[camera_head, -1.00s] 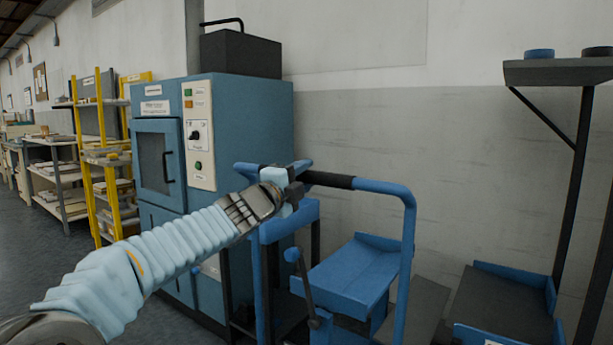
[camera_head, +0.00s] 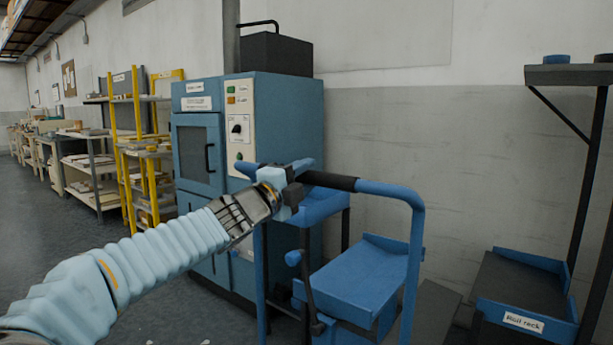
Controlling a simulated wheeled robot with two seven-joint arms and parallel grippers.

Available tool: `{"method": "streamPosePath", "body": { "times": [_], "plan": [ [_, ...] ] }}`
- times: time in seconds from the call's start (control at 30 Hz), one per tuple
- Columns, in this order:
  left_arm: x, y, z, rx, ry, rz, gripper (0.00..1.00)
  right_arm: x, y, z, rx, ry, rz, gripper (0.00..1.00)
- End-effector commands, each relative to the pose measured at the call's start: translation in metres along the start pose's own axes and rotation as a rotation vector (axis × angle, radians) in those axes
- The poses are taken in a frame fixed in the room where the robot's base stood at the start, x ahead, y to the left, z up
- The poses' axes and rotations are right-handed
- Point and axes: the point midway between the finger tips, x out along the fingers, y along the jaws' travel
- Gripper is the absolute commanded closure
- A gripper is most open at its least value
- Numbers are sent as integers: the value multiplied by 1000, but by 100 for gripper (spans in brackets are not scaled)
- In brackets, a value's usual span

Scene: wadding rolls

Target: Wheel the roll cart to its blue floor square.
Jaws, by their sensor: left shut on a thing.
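The blue cart (camera_head: 365,282) stands in front of me, right of centre, with a raised tubular handle (camera_head: 393,192) that has a black grip section. My left gripper (camera_head: 290,190) is shut on the cart's handle at the left end of the black grip. My left arm reaches in from the lower left. The cart's wheels are out of view below. No blue floor square shows. My right gripper is not in view.
A blue machine cabinet (camera_head: 268,125) stands against the wall just behind the cart. A rack labelled "Roll rack" (camera_head: 524,322) stands at the right. Yellow-framed shelves (camera_head: 130,140) and benches line the wall at left. Open grey floor (camera_head: 60,235) lies at left.

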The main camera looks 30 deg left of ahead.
Motion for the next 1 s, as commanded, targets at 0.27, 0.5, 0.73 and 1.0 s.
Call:
{"method": "streamPosePath", "body": {
  "times": [0.27, 0.5, 0.73, 1.0],
  "plan": [
    [0, 2, 0, -1, 1, 3, 100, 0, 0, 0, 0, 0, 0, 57],
    [0, 1, 0, -1, 1, 1, 44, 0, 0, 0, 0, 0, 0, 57],
    [-4, 0, 0, 0, 0, 0, 44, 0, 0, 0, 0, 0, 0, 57],
    [-57, 0, 0, 0, -1, -2, 44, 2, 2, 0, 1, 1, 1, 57]
  ]
}}
